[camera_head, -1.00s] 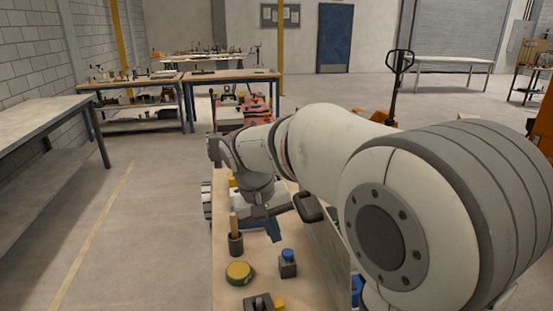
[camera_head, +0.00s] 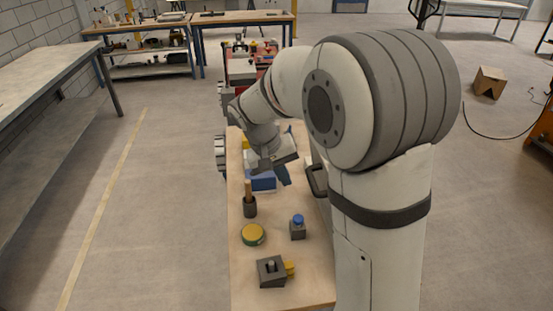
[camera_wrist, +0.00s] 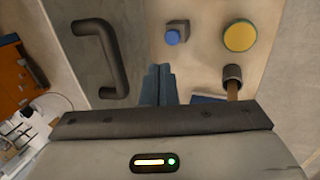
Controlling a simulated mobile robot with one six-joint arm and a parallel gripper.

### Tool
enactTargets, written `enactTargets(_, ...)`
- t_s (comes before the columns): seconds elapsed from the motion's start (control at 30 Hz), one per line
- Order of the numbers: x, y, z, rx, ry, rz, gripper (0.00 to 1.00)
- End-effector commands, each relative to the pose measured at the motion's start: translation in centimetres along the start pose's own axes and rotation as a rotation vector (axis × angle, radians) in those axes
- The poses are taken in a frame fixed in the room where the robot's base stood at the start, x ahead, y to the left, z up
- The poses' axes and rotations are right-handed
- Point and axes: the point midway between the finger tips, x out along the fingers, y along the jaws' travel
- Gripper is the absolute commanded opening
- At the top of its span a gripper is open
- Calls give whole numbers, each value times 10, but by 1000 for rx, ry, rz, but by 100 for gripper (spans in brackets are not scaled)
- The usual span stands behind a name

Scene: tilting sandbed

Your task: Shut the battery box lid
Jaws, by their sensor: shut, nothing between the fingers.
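My gripper (camera_head: 284,175) is above the far part of the plywood top, with its two blue-grey fingers shut together and nothing between them. The fingers also show from behind in the wrist view (camera_wrist: 158,85). A grey panel (camera_wrist: 70,40) with a black bar handle (camera_wrist: 110,58) runs along the plywood's edge, left of the fingers in the wrist view. The handle also shows in the head view (camera_head: 317,180), right of the gripper and apart from it. I cannot tell for sure whether this panel is the battery box lid. A blue box (camera_head: 262,182) is partly hidden behind my gripper.
On the plywood top (camera_head: 245,285) stand a dark pot with a wooden handle (camera_head: 250,206), a yellow-green round tin (camera_head: 253,235), a blue-topped block (camera_head: 298,229) and a dark block with a yellow part (camera_head: 271,271). A workbench (camera_head: 50,60) stands at left; floor between is clear.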

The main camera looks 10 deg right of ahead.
Motion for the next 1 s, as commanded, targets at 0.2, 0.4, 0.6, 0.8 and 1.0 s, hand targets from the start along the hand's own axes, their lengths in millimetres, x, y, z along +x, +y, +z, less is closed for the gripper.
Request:
enactTargets(0.2,17,26,1,3,-1,0,0)
enactTargets(0.4,23,36,0,-1,1,0,0)
enactTargets(0.6,24,36,0,-3,1,0,0)
enactTargets(0.8,22,35,0,-6,3,-3,0)
enactTargets(1.0,17,37,0,-18,7,-41,0)
